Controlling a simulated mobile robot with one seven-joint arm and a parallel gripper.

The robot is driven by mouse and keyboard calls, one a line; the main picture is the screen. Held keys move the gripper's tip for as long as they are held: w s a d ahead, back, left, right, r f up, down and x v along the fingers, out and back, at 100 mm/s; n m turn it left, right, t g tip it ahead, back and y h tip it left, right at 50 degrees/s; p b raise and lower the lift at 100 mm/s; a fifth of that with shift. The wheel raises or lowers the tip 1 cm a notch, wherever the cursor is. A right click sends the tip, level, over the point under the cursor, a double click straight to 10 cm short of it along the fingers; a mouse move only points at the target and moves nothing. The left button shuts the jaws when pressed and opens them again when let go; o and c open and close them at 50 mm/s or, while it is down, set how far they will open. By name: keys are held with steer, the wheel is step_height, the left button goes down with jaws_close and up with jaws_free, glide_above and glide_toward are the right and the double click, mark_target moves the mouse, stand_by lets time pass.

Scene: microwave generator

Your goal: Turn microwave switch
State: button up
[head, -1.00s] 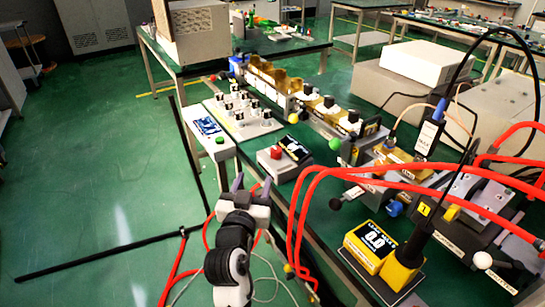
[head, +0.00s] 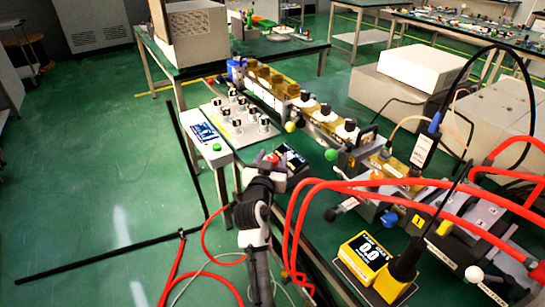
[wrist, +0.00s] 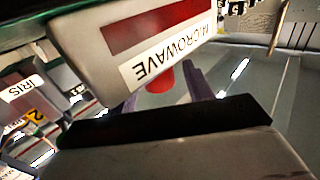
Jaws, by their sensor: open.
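The microwave switch box (wrist: 175,45) is a pale box labelled MICROWAVE, upside down in the wrist view, with a dark red panel. Its red knob (wrist: 160,78) shows below the label, between my two purple fingers. In the head view the box's dark display (head: 294,164) shows just beyond my gripper (head: 279,157), which hides much of the box. A bit of red shows between the fingers there. My gripper is open, its fingers on either side of the knob; I cannot tell whether they touch it.
Red hoses (head: 330,185) arch close to the right of my arm. A white box with a green button (head: 216,147) and a board of several knobs (head: 237,116) stand to the left. A yellow meter reading 0.0 (head: 370,252) is at the front right. The floor at left is mostly clear.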

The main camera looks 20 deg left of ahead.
steer(key=shift+w, duration=0.1)
steer(key=c, duration=1)
steer(key=shift+o, duration=0.2)
steer(key=shift+f+h+b, duration=0.2)
steer(key=shift+h+b, duration=0.1)
steer(key=shift+b, duration=0.45)
steer(key=b, duration=0.1)
steer(key=m+h+b, duration=0.1)
steer(key=shift+a+f+m+h+b, duration=0.1)
steer(key=shift+f+m+h+b, duration=0.05)
steer(key=shift+m+h+b, duration=0.15)
steer(key=m+h+b, duration=0.3)
steer(key=h+b, duration=0.2)
steer(key=shift+g+b, duration=0.3)
steer(key=shift+b, duration=0.1)
steer(key=m+g+h+b, duration=0.1)
steer(key=m+h, duration=0.1)
steer(key=m+g+h+b, duration=0.1)
steer(key=h+b, duration=0.1)
steer(key=h, duration=0.1)
steer(key=shift+r+m+b, duration=0.2)
steer(key=shift+m+b, duration=0.1)
steer(key=shift+m, duration=0.1)
steer(key=shift+r+m+g+h+b, duration=0.1)
steer(key=shift+m+g+h+b, duration=0.85)
steer(key=shift+m+g+h, duration=0.95)
steer(key=shift+g+h, duration=0.4)
